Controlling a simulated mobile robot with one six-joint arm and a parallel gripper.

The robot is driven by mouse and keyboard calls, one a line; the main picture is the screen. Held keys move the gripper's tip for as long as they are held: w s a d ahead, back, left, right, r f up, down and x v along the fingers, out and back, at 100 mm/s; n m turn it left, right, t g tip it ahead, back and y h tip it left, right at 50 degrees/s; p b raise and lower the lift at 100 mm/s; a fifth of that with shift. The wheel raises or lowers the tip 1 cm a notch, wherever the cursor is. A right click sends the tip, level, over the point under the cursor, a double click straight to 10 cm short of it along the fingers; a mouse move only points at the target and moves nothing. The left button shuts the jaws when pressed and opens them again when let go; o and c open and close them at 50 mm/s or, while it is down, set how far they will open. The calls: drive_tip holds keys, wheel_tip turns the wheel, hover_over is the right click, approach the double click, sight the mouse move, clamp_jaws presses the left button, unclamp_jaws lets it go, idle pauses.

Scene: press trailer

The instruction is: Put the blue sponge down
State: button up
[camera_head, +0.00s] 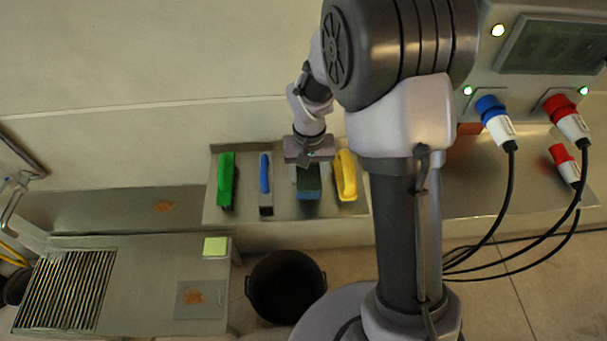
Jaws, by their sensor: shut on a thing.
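The blue sponge (309,188) is in my gripper (309,163), between a blue-handled tool and a yellow brush. My gripper points down and is shut on the sponge, whose upper part it hides. The sponge is over or on the metal tray (285,211) on the ledge. I cannot tell whether its underside touches the tray.
On the tray are a green brush (226,181), the blue-handled tool (265,183) and the yellow brush (346,176). A black bucket (286,287) stands below on the floor. A metal counter (140,275) with a yellow-green sponge (215,247) is at left. Plugs and cables (509,190) hang at right.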

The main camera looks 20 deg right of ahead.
sight(305, 174)
drive_tip(key=w, duration=0.3)
drive_tip(key=shift+w+f, duration=0.2)
drive_tip(key=shift+w, duration=0.05)
wheel_tip(305, 174, down, 3)
drive_tip(key=shift+f+b, duration=0.2)
drive_tip(key=shift+b, duration=0.8)
drive_tip(key=shift+f, duration=0.15)
drive_tip(key=o, duration=1.4)
drive_tip(key=shift+o, duration=0.2)
